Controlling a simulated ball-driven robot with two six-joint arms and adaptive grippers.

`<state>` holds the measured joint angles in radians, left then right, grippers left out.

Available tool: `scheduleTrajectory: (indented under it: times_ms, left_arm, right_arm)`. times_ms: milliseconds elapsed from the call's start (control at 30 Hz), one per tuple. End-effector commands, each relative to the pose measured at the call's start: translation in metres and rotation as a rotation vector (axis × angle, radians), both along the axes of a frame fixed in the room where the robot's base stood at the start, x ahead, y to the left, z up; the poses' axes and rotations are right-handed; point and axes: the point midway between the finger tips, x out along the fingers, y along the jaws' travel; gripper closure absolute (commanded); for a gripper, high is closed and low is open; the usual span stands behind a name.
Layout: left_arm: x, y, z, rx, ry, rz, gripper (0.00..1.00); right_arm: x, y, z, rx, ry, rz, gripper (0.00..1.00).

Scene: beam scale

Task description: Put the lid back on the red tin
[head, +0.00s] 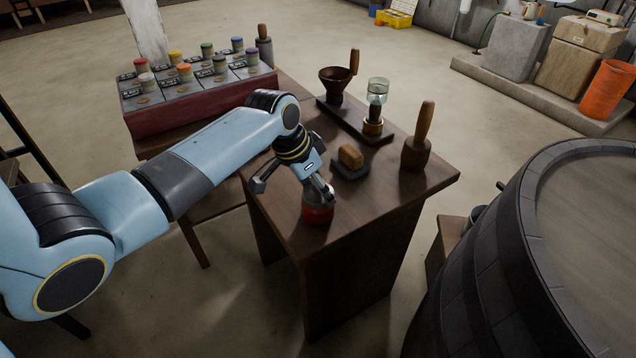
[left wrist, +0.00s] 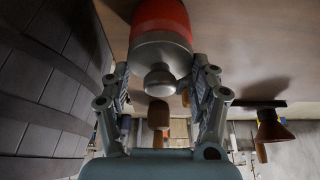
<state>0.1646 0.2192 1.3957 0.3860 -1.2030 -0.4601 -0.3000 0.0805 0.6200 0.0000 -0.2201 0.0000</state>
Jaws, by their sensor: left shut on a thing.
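The red tin (head: 318,215) stands upright at the table's front left corner, and its red side shows at the top of the left wrist view (left wrist: 160,16). The grey lid (left wrist: 160,52) with its round knob is in line with the tin's top end. Whether it is fully seated cannot be told. My left gripper (head: 308,190) is over the tin, its fingers on either side of the lid in the left wrist view (left wrist: 160,72), shut on the lid. In the head view the gripper hides most of the lid. My right gripper is not in view.
On the table (head: 375,215) are a small block on a dark pad (head: 350,158), a wooden-handled tool (head: 418,140), a stand with a green glass (head: 378,90) and a brown funnel (head: 336,78). A tray of jars (head: 195,95) is behind left. A large barrel (head: 500,240) stands right.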

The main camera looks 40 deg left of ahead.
Motion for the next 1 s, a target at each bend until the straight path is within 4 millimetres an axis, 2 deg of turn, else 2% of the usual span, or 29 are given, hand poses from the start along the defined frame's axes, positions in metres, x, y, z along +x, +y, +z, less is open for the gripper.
scheduleTrajectory:
  times_ms: [367,400,567,767,867,1000]
  left_arm:
    - [0.0002,-0.0001,-0.0001,0.000,0.000,0.000,0.61]
    - [0.0002,-0.0001,-0.0001,0.000,0.000,0.000,0.34]
    - [0.0001,0.0000,-0.0001,0.000,0.000,0.000,0.13]
    - [0.0000,0.0000,-0.0001,0.000,0.000,0.000,0.12]
    - [0.0000,0.0000,-0.0002,0.000,0.000,0.000,0.00]
    - [0.0000,0.0000,-0.0002,0.000,0.000,0.000,0.00]
  right_arm:
    - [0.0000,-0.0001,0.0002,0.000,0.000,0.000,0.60]
    - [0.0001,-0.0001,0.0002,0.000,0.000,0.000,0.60]
    - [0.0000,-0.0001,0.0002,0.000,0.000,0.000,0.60]
    - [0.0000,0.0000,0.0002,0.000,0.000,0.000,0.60]
    - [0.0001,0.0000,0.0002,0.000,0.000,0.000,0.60]
    - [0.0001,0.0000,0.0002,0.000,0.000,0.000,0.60]
